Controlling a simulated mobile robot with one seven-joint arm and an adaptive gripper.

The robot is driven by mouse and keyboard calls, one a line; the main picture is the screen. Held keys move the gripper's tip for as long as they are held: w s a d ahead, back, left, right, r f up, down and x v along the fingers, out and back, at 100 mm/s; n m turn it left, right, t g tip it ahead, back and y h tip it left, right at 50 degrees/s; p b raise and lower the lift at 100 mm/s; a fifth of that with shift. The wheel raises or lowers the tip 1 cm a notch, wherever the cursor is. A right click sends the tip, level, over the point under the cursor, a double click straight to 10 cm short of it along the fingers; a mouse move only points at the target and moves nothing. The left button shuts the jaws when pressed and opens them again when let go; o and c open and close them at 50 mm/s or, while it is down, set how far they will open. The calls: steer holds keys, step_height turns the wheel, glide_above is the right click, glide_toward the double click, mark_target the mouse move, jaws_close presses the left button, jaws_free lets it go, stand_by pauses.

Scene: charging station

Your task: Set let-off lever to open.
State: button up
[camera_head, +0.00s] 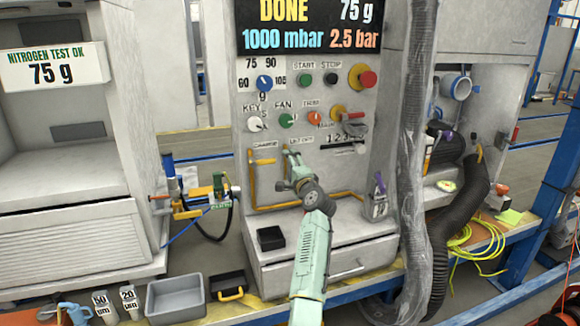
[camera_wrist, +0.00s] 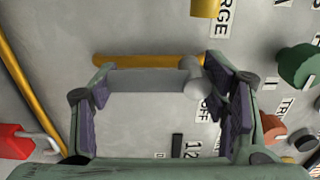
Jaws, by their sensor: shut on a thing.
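The let-off lever (camera_wrist: 148,80) is a grey bar with a rounded grey end, in front of the panel in the wrist view. My gripper (camera_wrist: 163,92) has one purple-padded finger at each end of this bar and is shut on it. A yellow pipe runs just behind the bar. In the head view my gripper (camera_head: 291,168) is at the panel just below the let-off label (camera_head: 301,141). There it hides most of the lever, so I cannot tell its exact angle.
The yellow charge lever (camera_head: 264,161) is just left of my gripper. Knobs and buttons, including a green fan knob (camera_head: 286,120), sit above. A clear-wrapped hose (camera_head: 412,150) hangs to the right.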

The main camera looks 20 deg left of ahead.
stand_by(0.3)
steer(key=o, duration=1.7)
steer(key=v, duration=1.2)
